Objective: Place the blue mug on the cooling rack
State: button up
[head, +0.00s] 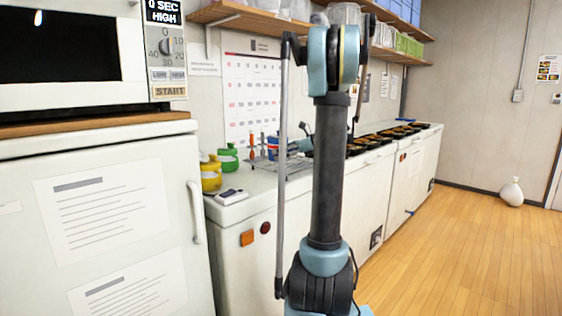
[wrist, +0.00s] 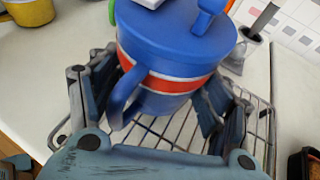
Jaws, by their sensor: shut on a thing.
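The blue mug (wrist: 172,48) has a red and white band, a lid and a handle that faces the camera in the wrist view. My gripper (wrist: 165,100) is shut on it, with one finger on each side of its body. The mug is over the wire cooling rack (wrist: 160,130); whether its base touches the wires is hidden. In the head view, a small part of the blue mug (head: 273,146) shows beside my arm, at the rack (head: 270,168) on the counter. My gripper is mostly hidden there behind my arm.
A yellow pot (head: 210,174) and a green pot (head: 228,158) stand left of the rack, near a small dark item (head: 229,194) at the counter edge. Bento trays (head: 400,132) line the counter farther right. A dark tray edge (wrist: 304,163) shows in the wrist view.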

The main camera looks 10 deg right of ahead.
jog(key=shift+f, duration=1.3)
jog(key=o, duration=1.5)
jog(key=shift+s, duration=0.1)
jog(key=shift+d, duration=0.1)
jog(key=v, duration=1.2)
